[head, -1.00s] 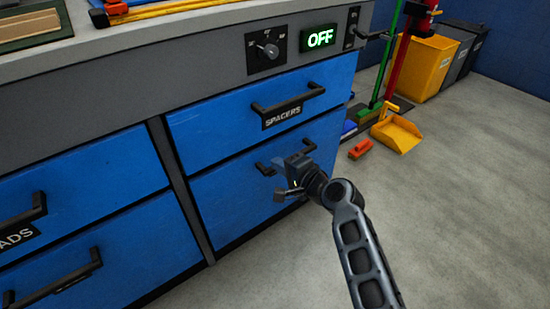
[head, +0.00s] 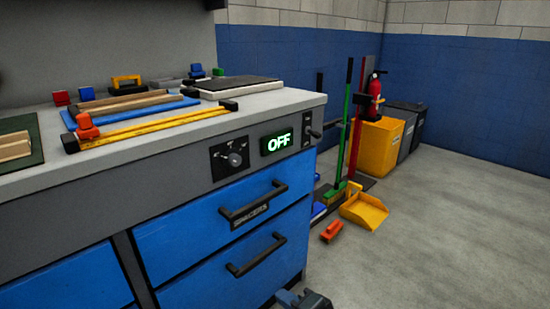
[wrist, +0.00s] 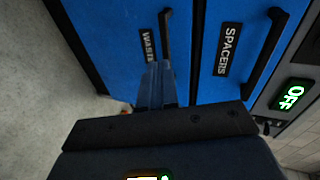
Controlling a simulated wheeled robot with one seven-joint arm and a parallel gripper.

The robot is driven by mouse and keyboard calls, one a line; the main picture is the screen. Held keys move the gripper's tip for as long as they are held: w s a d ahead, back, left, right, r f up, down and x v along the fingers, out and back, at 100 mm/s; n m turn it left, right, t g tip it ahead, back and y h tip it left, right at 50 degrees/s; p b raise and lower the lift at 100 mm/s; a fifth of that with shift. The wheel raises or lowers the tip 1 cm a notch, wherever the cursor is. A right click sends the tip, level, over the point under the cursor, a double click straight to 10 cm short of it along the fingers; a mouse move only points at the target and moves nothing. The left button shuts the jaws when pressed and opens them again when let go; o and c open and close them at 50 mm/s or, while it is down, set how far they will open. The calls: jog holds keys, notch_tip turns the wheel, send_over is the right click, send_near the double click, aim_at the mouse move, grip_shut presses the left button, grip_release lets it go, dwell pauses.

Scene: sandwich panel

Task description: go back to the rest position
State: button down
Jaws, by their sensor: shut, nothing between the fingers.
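My gripper shows in the wrist view (wrist: 158,82) with its fingers together and nothing between them. It points toward the blue drawer fronts, and its fingertips overlap the lower end of the handle on the drawer labelled WASTE (wrist: 148,45); I cannot tell the exact gap. Only a dark part of my arm's end shows at the bottom edge of the head view, below the lower drawer handle (head: 256,255). The SPACERS drawer (head: 250,215) is above the other drawer, and both look shut.
The workbench top (head: 285,99) carries a yellow clamp bar (head: 155,125), wood strips and a dark panel. An OFF display (head: 277,142) is on its front. Open floor (head: 450,230) lies at right.

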jog(key=s+d+f+t+h, duration=0.1)
jog(key=s+d+f+h, duration=0.15)
jog(key=s, duration=0.25)
jog(key=s+d+f+h, duration=0.1)
jog(key=s+d+f, duration=0.2)
jog(key=s+d, duration=0.15)
jog(key=s+d+r+n+t+h, duration=0.15)
jog(key=s+d, duration=0.25)
jog(key=s, duration=0.4)
jog(key=s+d+r+n+h, duration=0.2)
jog(key=s+d+r, duration=0.1)
jog(key=s, duration=0.6)
jog(key=s+d+r+n+h, duration=0.1)
jog(key=s+d+r, duration=0.25)
jog(key=s, duration=0.45)
jog(key=s+d+r+n+t+h, duration=0.15)
jog(key=s+r+n, duration=0.25)
jog(key=s+r, duration=0.75)
notch_tip(320, 180, up, 26)
jog(key=w+p, duration=0.1)
jog(key=p, duration=2.4)
jog(key=shift+w+f, duration=0.15)
jog(key=shift+w, duration=0.2)
jog(key=shift+y, duration=0.25)
